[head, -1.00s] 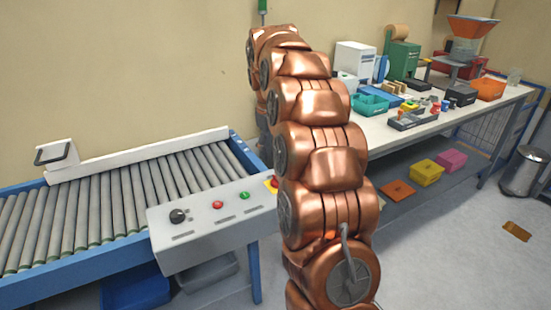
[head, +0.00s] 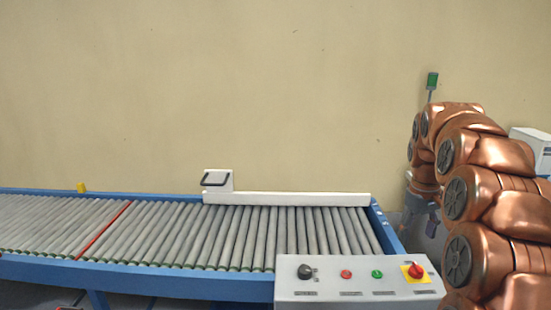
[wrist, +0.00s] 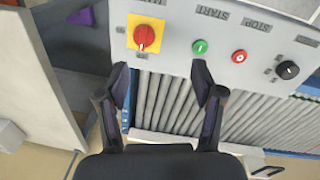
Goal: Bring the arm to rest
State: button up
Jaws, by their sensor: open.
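My copper arm (head: 490,200) stands at the right of the head view, arched up and bent over at its top. My gripper (wrist: 162,82) is open and empty in the wrist view, its two dark fingers apart with nothing between them. Beyond the fingers in that view are the grey control panel (wrist: 180,25) and the conveyor rollers (wrist: 185,105). In the head view the gripper is mostly hidden behind the arm.
The roller conveyor (head: 230,235) with blue side rails runs across the head view's lower part. Its control panel (head: 340,288) stands at the front, close to my arm. A white guide bar (head: 300,199) lies along the back. The plain wall (head: 200,90) is behind.

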jog(key=s+a+r+p, duration=0.2)
jog(key=s+a, duration=0.5)
jog(key=a, duration=0.1)
jog(key=s+a+f+p, duration=0.1)
jog(key=s+a, duration=0.3)
jog(key=s, duration=0.5)
jog(key=s+a+f+m+g+p, duration=0.1)
jog(key=s+a, duration=0.3)
jog(key=s, duration=0.6)
jog(key=s+a+f+g+y+p, duration=0.1)
jog(key=s+a+f+p, duration=0.1)
jog(key=s, duration=0.8)
jog(key=shift+a+f+m, duration=0.25)
jog(key=shift+a+m, duration=0.05)
jog(key=shift+a, duration=0.6)
